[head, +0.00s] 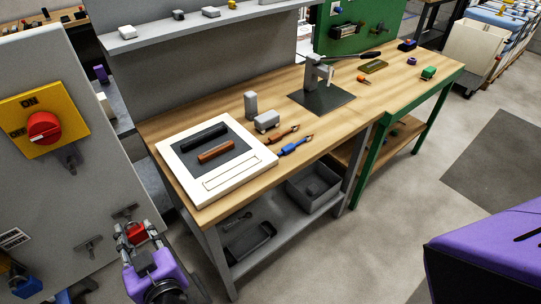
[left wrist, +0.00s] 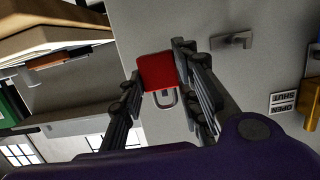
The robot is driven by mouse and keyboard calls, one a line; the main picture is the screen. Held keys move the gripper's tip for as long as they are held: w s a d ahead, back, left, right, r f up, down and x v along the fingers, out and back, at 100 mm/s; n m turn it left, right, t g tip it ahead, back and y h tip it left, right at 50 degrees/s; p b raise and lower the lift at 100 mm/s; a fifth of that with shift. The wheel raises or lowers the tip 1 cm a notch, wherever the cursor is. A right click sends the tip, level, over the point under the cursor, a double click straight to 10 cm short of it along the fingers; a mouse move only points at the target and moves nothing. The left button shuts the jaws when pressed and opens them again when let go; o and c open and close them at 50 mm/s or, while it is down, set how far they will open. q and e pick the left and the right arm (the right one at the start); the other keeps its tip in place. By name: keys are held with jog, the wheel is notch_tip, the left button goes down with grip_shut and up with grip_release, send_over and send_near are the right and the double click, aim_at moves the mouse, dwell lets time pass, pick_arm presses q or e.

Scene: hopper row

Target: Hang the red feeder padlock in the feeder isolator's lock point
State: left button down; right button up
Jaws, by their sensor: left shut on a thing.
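The red padlock (head: 137,234) is between the fingers of my left gripper (head: 135,237), low in front of the grey cabinet. In the left wrist view the gripper (left wrist: 159,70) is shut on the red body of the padlock (left wrist: 157,72), and its metal shackle (left wrist: 165,99) shows clear of the fingers. The isolator is a yellow plate (head: 18,108) with a red rotary knob (head: 43,127), marked ON and OFF, at the upper left. A dark grey lug (head: 71,157), possibly the lock point, sticks out below it, apart from the padlock. My right gripper is not in view.
Metal hooks (head: 88,245) stick out from the cabinet face (head: 70,205) near my gripper. A blue object (head: 26,285) is at the lower left. The workbench (head: 200,208) with a white-framed board stands right of the cabinet.

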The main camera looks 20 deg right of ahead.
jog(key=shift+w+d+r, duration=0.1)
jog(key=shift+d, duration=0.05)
pick_arm(q)
jog(key=shift+s, duration=0.1)
jog(key=shift+s+d+f, duration=0.15)
jog(key=shift+s+d, duration=0.05)
jog(key=shift+s, duration=0.3)
jog(key=shift+s+d+r+b, duration=0.15)
jog(key=shift+s+r+b, duration=0.05)
jog(key=shift+s+b, duration=0.2)
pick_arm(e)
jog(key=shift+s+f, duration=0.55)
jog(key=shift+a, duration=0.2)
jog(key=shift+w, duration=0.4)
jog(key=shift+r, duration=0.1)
